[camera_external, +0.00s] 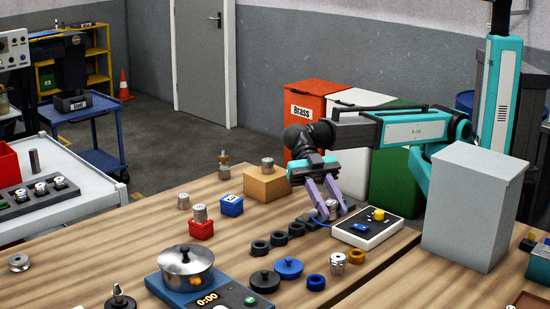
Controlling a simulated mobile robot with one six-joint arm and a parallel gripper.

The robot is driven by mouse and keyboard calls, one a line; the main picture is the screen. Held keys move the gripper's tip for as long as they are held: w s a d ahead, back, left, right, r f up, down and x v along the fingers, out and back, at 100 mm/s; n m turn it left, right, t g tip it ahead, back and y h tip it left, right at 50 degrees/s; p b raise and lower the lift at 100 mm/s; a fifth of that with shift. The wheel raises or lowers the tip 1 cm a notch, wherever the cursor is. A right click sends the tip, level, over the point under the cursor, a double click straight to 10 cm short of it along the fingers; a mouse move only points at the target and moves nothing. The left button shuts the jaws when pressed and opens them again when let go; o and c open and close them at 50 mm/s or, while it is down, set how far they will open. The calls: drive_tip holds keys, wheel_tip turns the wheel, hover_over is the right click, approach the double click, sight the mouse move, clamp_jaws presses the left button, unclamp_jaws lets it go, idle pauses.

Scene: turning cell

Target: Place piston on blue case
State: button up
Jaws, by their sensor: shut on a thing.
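My gripper (333,213) points down with its purple fingers at the back of the work table, just left of the control box. It is shut on a small silvery metal part (331,205), mostly hidden between the fingers; it looks like the piston, but I cannot tell its shape. The blue case (232,206) is a small blue block with a white label, standing on the table to the left of my gripper. Nothing shows on top of it.
A red case (201,230) bears a metal cylinder. A wooden block (266,185) with a metal part stands behind the blue case. Black rings (279,239) lie in a row left of the control box (368,229). A pot (186,268) stands in front; a grey box (474,207) is right.

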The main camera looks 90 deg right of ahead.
drive_tip(key=w+d+m+t, duration=0.2)
drive_tip(key=w+d, duration=0.3)
drive_tip(key=d, duration=0.8)
drive_tip(key=w+d+m+t+y, duration=0.1)
drive_tip(key=w+d+m+t, duration=0.2)
drive_tip(key=d, duration=1.1)
drive_tip(key=w+b, duration=0.1)
drive_tip(key=w, duration=0.2)
drive_tip(key=shift+t, duration=0.4)
drive_tip(key=p, duration=0.4)
hover_over(231, 199)
drive_tip(key=shift+s+d+f, duration=0.1)
drive_tip(key=shift+f, duration=0.65)
drive_tip(key=shift+f, duration=0.15)
drive_tip(key=shift+f+p, duration=0.6)
drive_tip(key=shift+f, duration=1)
drive_tip(key=shift+f, duration=0.15)
drive_tip(key=o, duration=1.1)
